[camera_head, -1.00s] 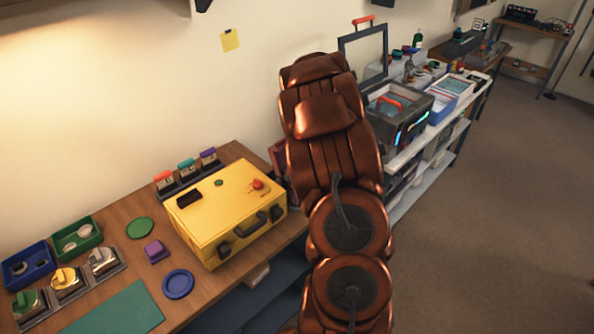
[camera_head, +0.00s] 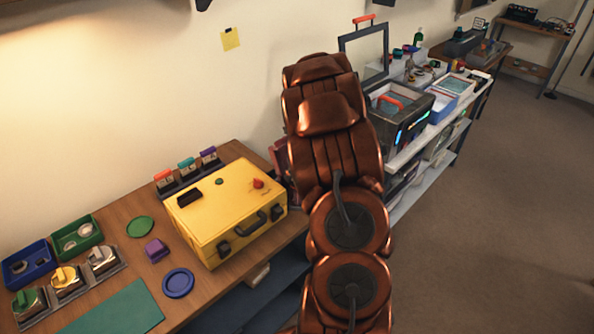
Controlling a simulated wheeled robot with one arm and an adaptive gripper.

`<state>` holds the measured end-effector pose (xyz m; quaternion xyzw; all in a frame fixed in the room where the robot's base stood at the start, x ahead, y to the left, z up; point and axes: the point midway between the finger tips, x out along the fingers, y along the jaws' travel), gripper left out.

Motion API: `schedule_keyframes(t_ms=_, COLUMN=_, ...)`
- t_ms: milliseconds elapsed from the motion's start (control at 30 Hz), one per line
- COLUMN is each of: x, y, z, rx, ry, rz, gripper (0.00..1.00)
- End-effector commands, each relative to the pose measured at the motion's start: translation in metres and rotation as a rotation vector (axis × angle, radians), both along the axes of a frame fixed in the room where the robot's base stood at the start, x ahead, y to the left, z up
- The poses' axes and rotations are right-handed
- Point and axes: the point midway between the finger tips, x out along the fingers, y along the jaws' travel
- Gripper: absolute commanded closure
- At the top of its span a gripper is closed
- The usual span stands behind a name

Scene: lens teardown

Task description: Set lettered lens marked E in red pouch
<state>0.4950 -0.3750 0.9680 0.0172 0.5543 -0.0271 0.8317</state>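Several small card-like pieces with red, teal and purple tops stand in a dark rack (camera_head: 184,180) behind the yellow case; marks on them are too small to read, so I cannot tell which is lens E. A dark red item (camera_head: 279,158) shows at the right end of the table, mostly hidden behind my brown arm; I cannot tell whether it is the red pouch. My gripper is not visible; only my arm's links show, crossing the middle of the view.
A closed yellow case (camera_head: 228,208) takes up the table's right part. Left of it are a purple block (camera_head: 156,250), a blue disc (camera_head: 178,283), a green disc (camera_head: 140,227), a blue tray (camera_head: 28,265) and a green tray (camera_head: 76,238). A white shelf unit (camera_head: 408,152) stands beyond my arm.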

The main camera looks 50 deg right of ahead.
Motion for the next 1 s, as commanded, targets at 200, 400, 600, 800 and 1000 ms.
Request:
schedule_keyframes(t_ms=200, x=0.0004, y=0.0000, z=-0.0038, rx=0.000, ry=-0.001, rz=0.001, gripper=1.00)
schedule_keyframes(t_ms=400, x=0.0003, y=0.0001, z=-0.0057, rx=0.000, ry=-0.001, rz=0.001, gripper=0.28)
schedule_keyframes(t_ms=600, x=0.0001, y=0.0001, z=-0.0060, rx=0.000, ry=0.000, rz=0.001, gripper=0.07)
schedule_keyframes(t_ms=800, x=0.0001, y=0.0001, z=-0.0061, rx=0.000, ry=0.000, rz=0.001, gripper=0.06)
schedule_keyframes(t_ms=1000, x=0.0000, y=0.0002, z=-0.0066, rx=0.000, ry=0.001, rz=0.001, gripper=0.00)
